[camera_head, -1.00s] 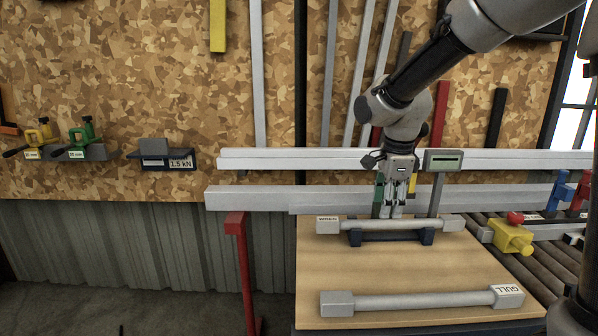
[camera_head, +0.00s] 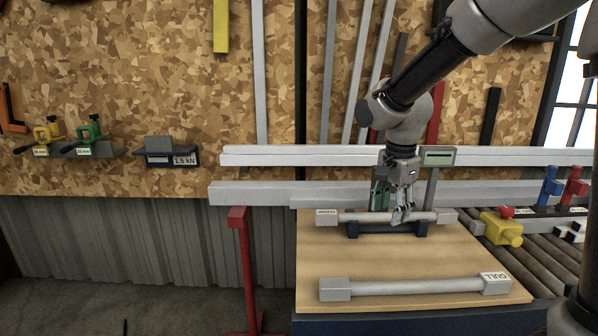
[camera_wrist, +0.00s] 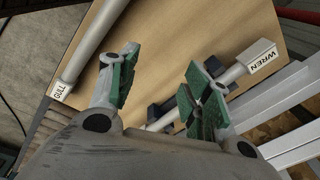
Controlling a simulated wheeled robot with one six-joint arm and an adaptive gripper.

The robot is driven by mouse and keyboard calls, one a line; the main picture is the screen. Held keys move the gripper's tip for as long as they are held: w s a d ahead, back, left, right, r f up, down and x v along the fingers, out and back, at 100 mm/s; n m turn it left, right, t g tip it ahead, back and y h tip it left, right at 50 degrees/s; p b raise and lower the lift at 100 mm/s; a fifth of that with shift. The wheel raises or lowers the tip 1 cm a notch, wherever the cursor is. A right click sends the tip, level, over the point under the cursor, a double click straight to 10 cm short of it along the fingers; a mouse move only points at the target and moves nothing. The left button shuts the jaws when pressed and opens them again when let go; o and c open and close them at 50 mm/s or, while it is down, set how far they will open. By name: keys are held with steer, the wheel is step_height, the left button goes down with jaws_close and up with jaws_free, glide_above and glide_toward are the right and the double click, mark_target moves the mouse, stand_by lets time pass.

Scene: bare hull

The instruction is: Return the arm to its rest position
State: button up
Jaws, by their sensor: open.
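My gripper (camera_head: 391,207) hangs from my bent arm over the back of the wooden table. In the wrist view, its two green-padded fingers (camera_wrist: 160,88) stand apart with nothing held between them. The bar labelled WREN (camera_head: 350,217) rests on a dark cradle (camera_head: 352,230) just below and behind the fingertips; whether they touch it is unclear. The WREN bar also shows in the wrist view (camera_wrist: 232,75), passing behind the right finger. The bar labelled GULL (camera_head: 410,287) lies at the table's front edge, well apart from my gripper.
The wooden table (camera_head: 330,260) is bare between the bars. Long pale beams (camera_head: 270,195) run behind it, near my wrist. A grey display on a post (camera_head: 438,157) stands right beside my gripper. A red stand (camera_head: 240,250) is at left, a yellow clamp (camera_head: 500,230) at right.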

steer(key=s+d+r+n+t, duration=0.1)
steer(key=s+d+r+n, duration=0.1)
steer(key=s+d+n, duration=0.2)
steer(key=s+d+r+n+t, duration=0.1)
steer(key=s+d+r+n, duration=0.2)
steer(key=s, duration=0.8)
steer(key=s+d+r+n+t, duration=0.1)
steer(key=s+d+r+n, duration=0.1)
steer(key=s+d+n, duration=0.3)
steer(key=s+d, duration=0.2)
steer(key=shift+s+d+r, duration=0.25)
steer(key=shift+s, duration=0.1)
